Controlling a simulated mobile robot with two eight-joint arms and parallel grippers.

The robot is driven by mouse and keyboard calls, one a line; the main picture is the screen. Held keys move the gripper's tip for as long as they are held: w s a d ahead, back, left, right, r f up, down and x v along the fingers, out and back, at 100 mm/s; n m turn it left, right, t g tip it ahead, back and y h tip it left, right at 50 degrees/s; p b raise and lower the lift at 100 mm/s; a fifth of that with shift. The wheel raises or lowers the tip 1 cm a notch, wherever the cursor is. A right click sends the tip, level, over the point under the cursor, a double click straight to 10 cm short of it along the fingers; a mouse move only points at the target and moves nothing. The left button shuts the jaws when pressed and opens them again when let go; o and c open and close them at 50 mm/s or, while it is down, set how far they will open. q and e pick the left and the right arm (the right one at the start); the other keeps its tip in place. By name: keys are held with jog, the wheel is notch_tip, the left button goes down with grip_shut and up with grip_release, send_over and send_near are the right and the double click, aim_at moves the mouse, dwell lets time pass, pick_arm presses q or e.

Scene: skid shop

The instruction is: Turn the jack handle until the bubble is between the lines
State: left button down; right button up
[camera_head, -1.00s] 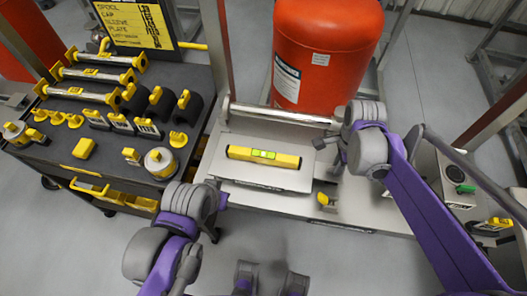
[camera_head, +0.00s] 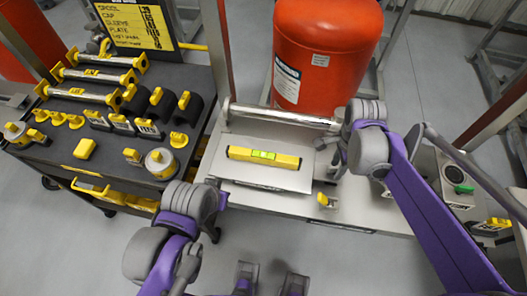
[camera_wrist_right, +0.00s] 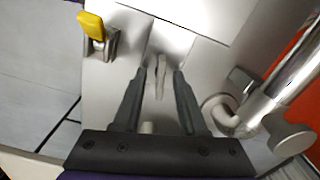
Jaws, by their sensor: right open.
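A yellow spirit level (camera_head: 240,153) with a bright green vial lies on the grey plate (camera_head: 225,174) in front of the red tank. The bubble is too small to tell against its lines. A small grey handle (camera_wrist_right: 161,76), apparently the jack handle, stands between the fingers of my right gripper in the right wrist view. My right gripper (camera_wrist_right: 163,68) is open around it, with a gap on each side. In the head view my right gripper (camera_head: 332,160) is beside the plate's right edge, partly hidden by its own wrist.
A yellow-topped clamp (camera_head: 326,201) stands on the skid right of the plate; it also shows in the wrist view (camera_wrist_right: 92,28). A metal pipe (camera_head: 280,115) runs behind the plate, below the red tank (camera_head: 325,50). A dark cart (camera_head: 60,150) with yellow-marked parts stands at left.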

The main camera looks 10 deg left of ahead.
jog(key=shift+r+p, duration=1.9)
jog(key=shift+r, duration=1.35)
pick_arm(q)
jog(key=r, duration=0.2)
jog(key=w+r, duration=0.1)
jog(key=r, duration=0.1)
jog(key=shift+w+r, duration=0.2)
jog(key=shift+r, duration=0.2)
pick_arm(e)
jog(key=m, duration=0.4)
jog(key=shift+r, duration=0.35)
pick_arm(q)
jog(key=shift+r, duration=0.25)
